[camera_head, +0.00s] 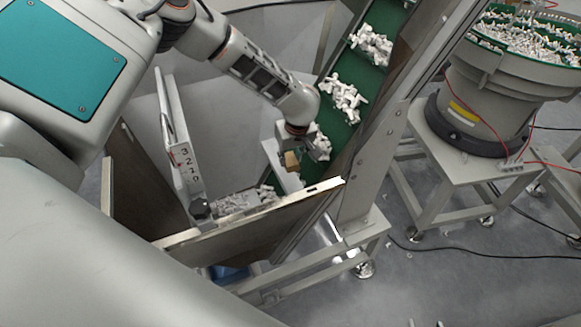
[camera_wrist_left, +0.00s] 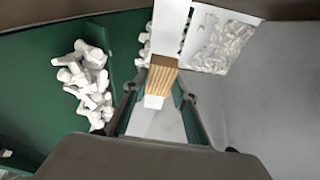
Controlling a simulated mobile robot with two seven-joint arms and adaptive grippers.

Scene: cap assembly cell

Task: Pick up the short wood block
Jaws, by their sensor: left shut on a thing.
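The short wood block (camera_head: 291,160) is a small tan block at the tip of my left gripper (camera_head: 304,149) in the head view. In the left wrist view, the block (camera_wrist_left: 161,76) shows striped wood grain and sits between the two fingers of my left gripper (camera_wrist_left: 156,92), which is shut on it. The block is held up over the inside of the hopper, beside the green conveyor. A white patch shows just below the block in the wrist view; I cannot tell what it is. My right gripper is not in view.
The green conveyor (camera_head: 365,75) with clumps of white parts rises close to the gripper's right. The hopper's front wall (camera_head: 262,212) and a numbered upright (camera_head: 183,150) stand near. Loose white parts (camera_head: 238,202) lie low in the hopper. A bowl feeder (camera_head: 490,95) stands far right.

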